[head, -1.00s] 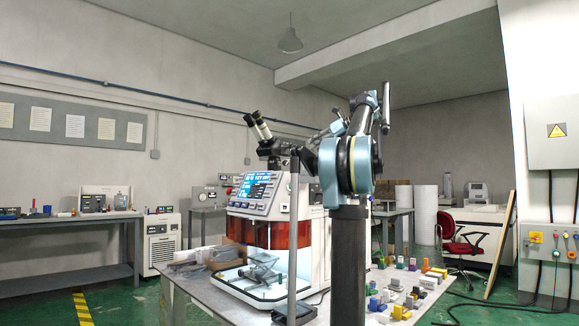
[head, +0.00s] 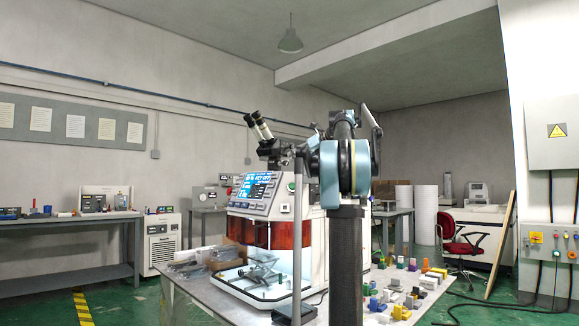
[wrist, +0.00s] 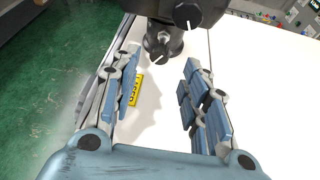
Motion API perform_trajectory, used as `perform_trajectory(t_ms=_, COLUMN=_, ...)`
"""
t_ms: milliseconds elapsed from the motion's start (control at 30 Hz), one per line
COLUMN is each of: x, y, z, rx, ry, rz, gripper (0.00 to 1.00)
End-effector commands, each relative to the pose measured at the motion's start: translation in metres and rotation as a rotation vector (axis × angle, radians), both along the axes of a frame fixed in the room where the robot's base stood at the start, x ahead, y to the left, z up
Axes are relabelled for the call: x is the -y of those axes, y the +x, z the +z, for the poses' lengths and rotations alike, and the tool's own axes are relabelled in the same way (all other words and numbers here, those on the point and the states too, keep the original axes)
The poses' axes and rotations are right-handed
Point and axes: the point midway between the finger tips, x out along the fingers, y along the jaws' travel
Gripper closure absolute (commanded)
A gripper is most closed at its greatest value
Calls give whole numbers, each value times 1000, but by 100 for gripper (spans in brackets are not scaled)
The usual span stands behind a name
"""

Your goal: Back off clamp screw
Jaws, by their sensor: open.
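In the wrist view, a black fitting (wrist: 180,32) sits at the top, over a white surface. It carries a dark round knob (wrist: 187,15) with a white line, and a second dark knob (wrist: 157,60) with a white line lower left. I cannot tell which is the clamp screw. My gripper (wrist: 161,66) is open, with its blue-padded fingers apart. The lower knob shows between the fingertips, and no contact is visible. My gripper is hidden there behind my arm.
A machine with a lit panel (head: 258,191) and orange windows (head: 256,233) stands on the table (head: 205,297). Several small coloured blocks (head: 403,312) lie at the table's right. A yellow label (wrist: 134,88) shows beside the left finger. Green floor lies left.

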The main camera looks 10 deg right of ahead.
Motion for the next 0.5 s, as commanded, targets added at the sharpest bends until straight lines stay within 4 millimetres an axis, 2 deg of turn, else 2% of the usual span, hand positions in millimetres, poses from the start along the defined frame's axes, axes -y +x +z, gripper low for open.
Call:
perform_trajectory(t_ms=200, x=-21, y=23, z=-13, rx=0, ry=-1, rz=3, gripper=58)
perform_trajectory(t_ms=500, x=-32, y=35, z=-19, rx=0, ry=0, rz=1, gripper=58)
